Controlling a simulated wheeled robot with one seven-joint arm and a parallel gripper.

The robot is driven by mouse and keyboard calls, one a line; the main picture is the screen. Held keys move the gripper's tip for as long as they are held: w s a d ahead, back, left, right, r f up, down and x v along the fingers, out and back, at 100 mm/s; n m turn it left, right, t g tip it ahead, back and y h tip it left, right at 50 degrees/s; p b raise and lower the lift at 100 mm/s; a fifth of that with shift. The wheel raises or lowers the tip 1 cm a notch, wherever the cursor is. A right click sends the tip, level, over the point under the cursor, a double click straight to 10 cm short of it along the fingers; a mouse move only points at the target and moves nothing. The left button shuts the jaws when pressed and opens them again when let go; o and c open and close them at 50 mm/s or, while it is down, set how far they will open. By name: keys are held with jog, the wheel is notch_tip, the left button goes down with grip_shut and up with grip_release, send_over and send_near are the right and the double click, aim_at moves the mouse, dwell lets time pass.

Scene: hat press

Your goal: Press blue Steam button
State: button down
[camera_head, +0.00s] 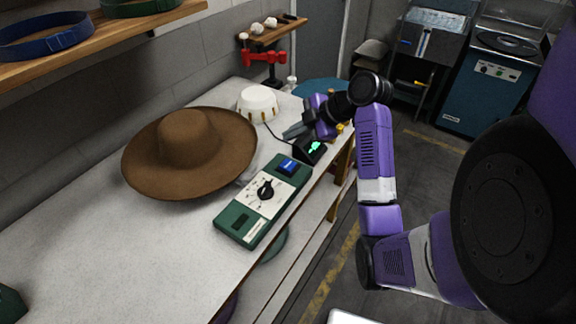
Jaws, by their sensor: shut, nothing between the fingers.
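The blue button (288,166) sits at the far end of a green control box (234,219) on the worktop. The box has a white panel with a black knob (266,189). I cannot read the lettering at this size. My gripper (290,132) is shut and empty. It is beyond the blue button, near the worktop's right edge, and appears apart from it. My purple arm reaches in from the right. A small black device with a green light (314,147) is just below my gripper in the picture.
A wide brown hat (188,146) lies left of the control box. A white ribbed dome (258,103) stands behind it. A wooden shelf (95,45) with hat bands overhangs the upper left. Blue machines (478,97) stand at the back right.

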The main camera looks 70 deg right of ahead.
aim_at(291, 165)
jog(key=shift+f+b, duration=2.7)
jog(key=shift+f, duration=1.25)
jog(key=shift+f, duration=0.1)
jog(key=shift+f+b, duration=0.3)
jog(key=shift+b, duration=0.05)
jog(key=shift+f+b, duration=0.4)
jog(key=shift+f, duration=0.15)
jog(key=shift+r, duration=0.1)
jog(key=shift+r+p, duration=0.7)
jog(key=shift+r, duration=0.15)
jog(key=shift+r, duration=0.1)
jog(key=shift+r+p, duration=1.85)
jog(key=shift+r, duration=0.6)
